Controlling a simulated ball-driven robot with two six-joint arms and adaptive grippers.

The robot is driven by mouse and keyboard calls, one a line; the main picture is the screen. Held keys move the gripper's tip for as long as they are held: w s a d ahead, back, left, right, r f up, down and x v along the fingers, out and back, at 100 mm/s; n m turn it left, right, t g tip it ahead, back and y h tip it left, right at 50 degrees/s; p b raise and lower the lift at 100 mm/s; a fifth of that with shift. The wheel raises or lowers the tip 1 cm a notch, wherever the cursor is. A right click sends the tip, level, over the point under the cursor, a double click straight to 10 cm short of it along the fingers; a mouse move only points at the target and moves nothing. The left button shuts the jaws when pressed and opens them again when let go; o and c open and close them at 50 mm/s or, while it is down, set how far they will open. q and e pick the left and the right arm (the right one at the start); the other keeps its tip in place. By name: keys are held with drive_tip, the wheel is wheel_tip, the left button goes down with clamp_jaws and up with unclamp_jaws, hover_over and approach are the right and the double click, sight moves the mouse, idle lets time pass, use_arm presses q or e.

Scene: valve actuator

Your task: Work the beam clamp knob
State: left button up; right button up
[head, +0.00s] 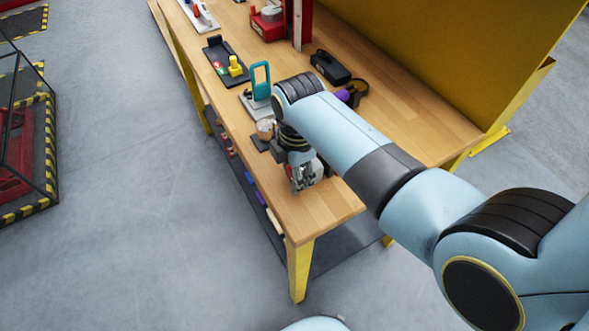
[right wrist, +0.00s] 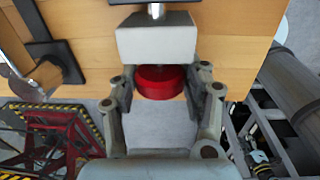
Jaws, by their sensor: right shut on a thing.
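The beam clamp knob is a red round knob (right wrist: 162,82) in the right wrist view, below a light grey clamp block (right wrist: 157,38) with a metal rod at its top. My right gripper (right wrist: 168,88) has one finger on each side of the knob and is shut on it. In the head view my right gripper (head: 303,182) is at the near end of the wooden bench, its fingers pointing down. The knob is hard to make out there, mostly hidden by gripper and arm. My left gripper is not in view.
The wooden bench (head: 325,200) carries a teal-handled device (head: 260,80), a black tray (head: 217,55) with small coloured parts, a black box (head: 330,67) and a red unit (head: 267,22). Dark stand parts (right wrist: 52,50) lie left of the clamp. Open floor lies left of the bench.

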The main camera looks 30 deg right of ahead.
drive_tip(key=shift+c, duration=1.3)
drive_tip(key=shift+s+f+t, duration=0.1)
drive_tip(key=shift+s+t, duration=0.15)
drive_tip(key=shift+t, duration=0.35)
drive_tip(key=t, duration=0.3)
drive_tip(key=o, duration=1.2)
drive_tip(key=v, duration=0.7)
drive_tip(key=shift+r, duration=0.35)
